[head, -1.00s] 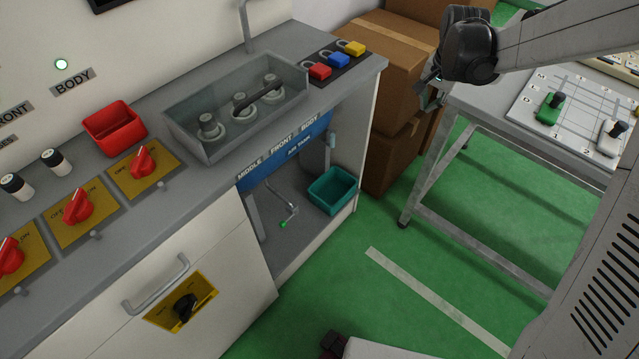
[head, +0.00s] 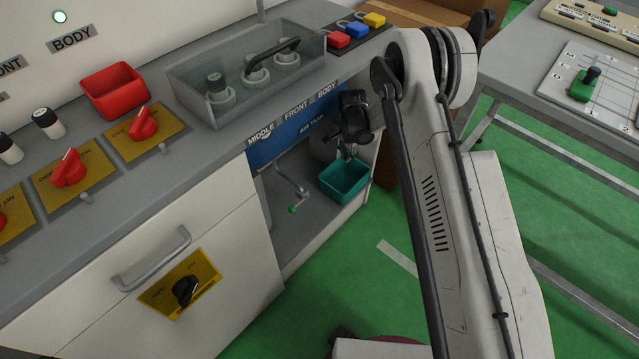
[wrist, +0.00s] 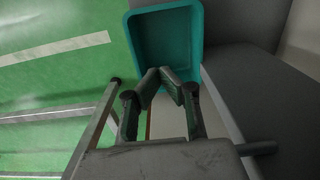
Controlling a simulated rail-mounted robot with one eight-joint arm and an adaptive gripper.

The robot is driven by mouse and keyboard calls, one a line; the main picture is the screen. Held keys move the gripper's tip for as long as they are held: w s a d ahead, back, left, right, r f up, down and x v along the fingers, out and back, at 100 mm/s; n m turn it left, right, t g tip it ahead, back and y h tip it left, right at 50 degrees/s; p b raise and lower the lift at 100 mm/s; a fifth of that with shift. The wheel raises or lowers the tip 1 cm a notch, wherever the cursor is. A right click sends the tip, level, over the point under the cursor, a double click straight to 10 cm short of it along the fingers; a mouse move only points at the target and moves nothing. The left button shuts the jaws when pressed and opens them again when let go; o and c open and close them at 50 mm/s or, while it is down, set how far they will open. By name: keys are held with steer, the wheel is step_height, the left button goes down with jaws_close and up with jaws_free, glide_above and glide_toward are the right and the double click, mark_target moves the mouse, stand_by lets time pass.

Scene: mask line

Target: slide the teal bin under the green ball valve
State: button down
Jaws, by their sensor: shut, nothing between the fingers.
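The teal bin (head: 344,184) stands upright and open-topped on the floor of the open cabinet, at its right side. The green ball valve (head: 292,209) is the small green tip on a thin grey pipe, low in the cabinet to the left of the bin. My gripper (head: 346,153) is just above the bin, pointing down. In the wrist view, my gripper's fingertips (wrist: 170,74) are closed together and empty, overlapping the near rim of the bin (wrist: 165,35). I cannot tell whether they touch it. The valve does not show in the wrist view.
The cabinet's blue panel (head: 290,130) and the grey counter above (head: 215,150) bound the opening. The cabinet's right wall is close to the bin. Cabinet floor between bin and valve looks clear. A grey table (head: 520,85) stands at the right.

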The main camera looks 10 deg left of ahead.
step_height(320, 180, down, 3)
steer(key=a, duration=0.2)
steer(key=b, duration=0.4)
glide_above(339, 190)
step_height(339, 190, down, 10)
steer(key=shift+w, duration=0.1)
steer(key=s+a, duration=0.1)
steer(key=s+a+b, duration=0.1)
steer(key=shift+s+r, duration=0.15)
steer(key=shift+s, duration=0.15)
steer(key=shift+s+a+r, duration=0.1)
steer(key=shift+s+a, duration=0.05)
steer(key=shift+s, duration=0.05)
steer(key=shift+s+a, duration=0.6)
steer(key=shift+s, duration=0.2)
steer(key=shift+s+a, duration=0.55)
steer(key=shift+s, duration=0.25)
